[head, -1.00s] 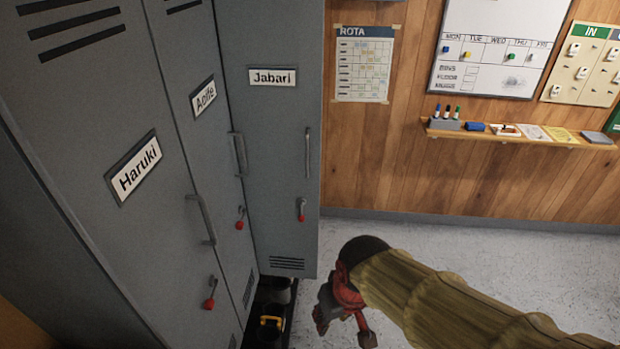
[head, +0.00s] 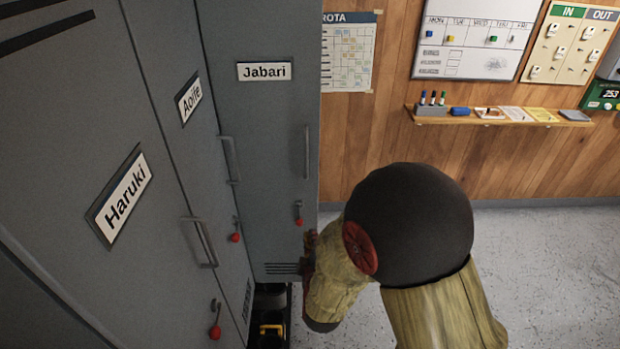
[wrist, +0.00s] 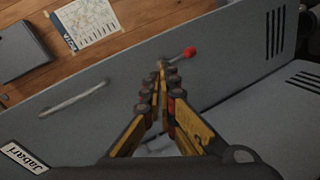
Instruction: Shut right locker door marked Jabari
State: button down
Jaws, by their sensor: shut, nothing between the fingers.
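The grey right locker door marked Jabari (head: 262,130) stands open in the head view, swung out from the row, with its labelled outer face towards me. It has a bar handle (head: 307,153) and a red-tipped key (head: 298,213) near its free edge. My gripper (wrist: 163,68) is shut and empty in the wrist view, its tips over the Jabari door's outer face (wrist: 118,72), close to the red key (wrist: 189,52). I cannot tell whether the tips touch the door. In the head view my arm hides most of the gripper, low by the door's free edge.
The Aoife door (head: 190,140) and Haruki door (head: 120,240) are on the left. A yellow-handled item (head: 271,328) lies low in the gap beneath the Jabari door. A shelf with pens (head: 500,116) runs along the wooden wall. The floor (head: 560,250) at right is clear.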

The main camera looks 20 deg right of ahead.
aim_at(315, 174)
notch_tip(315, 174, up, 8)
jog(key=d+n+t+h, duration=0.2)
jog(key=n+t, duration=0.1)
jog(key=b+x, duration=0.2)
jog(key=x, duration=1.2)
jog(key=shift+w+a+f, duration=0.1)
jog(key=shift+w+f, duration=0.1)
jog(key=shift+w, duration=0.2)
jog(key=shift+b, duration=0.3)
